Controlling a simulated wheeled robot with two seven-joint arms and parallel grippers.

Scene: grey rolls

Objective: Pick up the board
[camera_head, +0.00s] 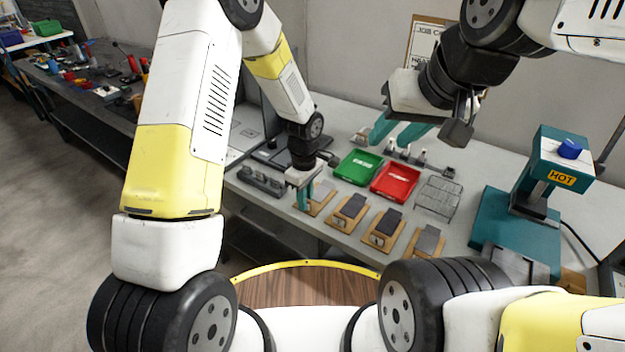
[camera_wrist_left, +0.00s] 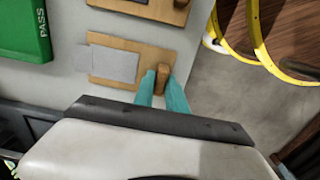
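A wooden board (camera_wrist_left: 118,82) with a flat grey piece on it lies on the table in the left wrist view. A brown upright handle (camera_wrist_left: 162,78) stands at its right end. My left gripper (camera_wrist_left: 161,85) has its teal fingers on either side of this handle, with little or no gap; I cannot tell whether they press on it. In the head view my left gripper (camera_head: 304,196) is low over the leftmost board (camera_head: 322,198) and partly hides it. My right gripper (camera_head: 396,132) is raised above the table's back, its teal fingers apart and empty.
Similar boards (camera_head: 384,230) with dark grey pieces line the front edge to the right. Behind them are a green tray (camera_head: 357,168), a red tray (camera_head: 395,182) and a wire rack (camera_head: 438,196). A teal press marked HOT (camera_head: 545,180) stands at the right.

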